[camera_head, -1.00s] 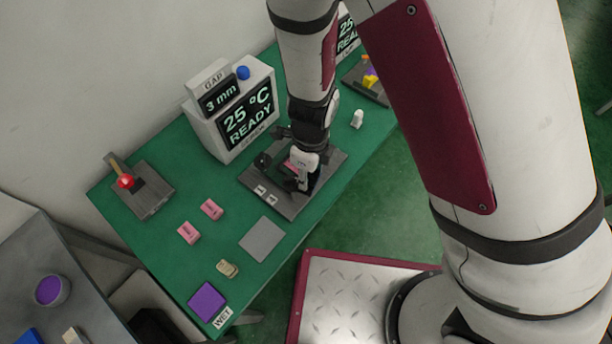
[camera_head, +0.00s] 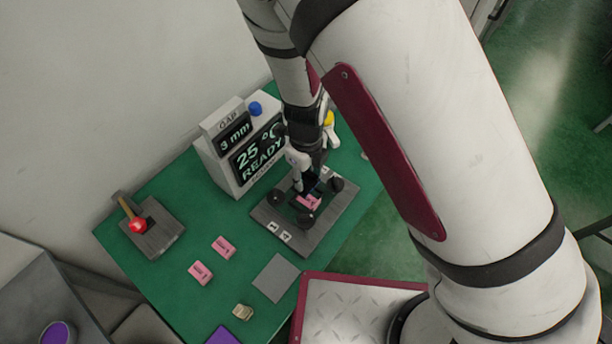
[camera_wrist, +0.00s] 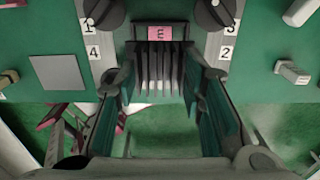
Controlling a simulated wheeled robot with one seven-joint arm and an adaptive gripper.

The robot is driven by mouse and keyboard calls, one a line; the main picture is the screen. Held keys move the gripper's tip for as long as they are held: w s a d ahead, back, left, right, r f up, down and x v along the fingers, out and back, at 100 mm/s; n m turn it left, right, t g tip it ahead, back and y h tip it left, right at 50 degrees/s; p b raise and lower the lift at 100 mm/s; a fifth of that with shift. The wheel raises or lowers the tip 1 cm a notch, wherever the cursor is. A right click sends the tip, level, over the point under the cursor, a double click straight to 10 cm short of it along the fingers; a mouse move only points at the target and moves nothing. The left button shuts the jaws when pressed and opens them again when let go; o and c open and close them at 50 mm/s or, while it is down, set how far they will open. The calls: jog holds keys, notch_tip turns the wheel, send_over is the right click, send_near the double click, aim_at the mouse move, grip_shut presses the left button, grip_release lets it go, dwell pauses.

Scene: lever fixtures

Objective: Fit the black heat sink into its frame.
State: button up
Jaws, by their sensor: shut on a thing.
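My gripper (camera_head: 309,185) is over the dark grey fixture plate (camera_head: 268,216), the likely frame, in the head view. In the wrist view my gripper (camera_wrist: 166,105) has its two teal-padded fingers on either side of the dark finned heat sink (camera_wrist: 160,72) and is shut on it. The fins point toward the wrist camera. A pink block (camera_wrist: 159,33) with a dark mark lies just beyond the fins; it also shows on the plate in the head view (camera_head: 308,202). The heat sink's underside is hidden, so I cannot tell whether it is seated.
Black knobs (camera_wrist: 212,14) stand on the plate beside number labels. A display box (camera_head: 240,150) reading 25 °C READY stands behind. Left are a red-knobbed lever fixture (camera_head: 146,229), two loose pink blocks (camera_head: 222,247) and a grey square (camera_head: 276,278).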

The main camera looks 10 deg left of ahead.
aim_at(306, 177)
jog(key=shift+p, duration=0.3)
jog(key=shift+f+b, duration=0.65)
jog(key=shift+f, duration=2.55)
jog(key=shift+f, duration=0.85)
jog(key=o, duration=1.2)
jog(key=shift+c, duration=0.2)
notch_tip(306, 177, up, 12)
jog(key=shift+r, duration=0.1)
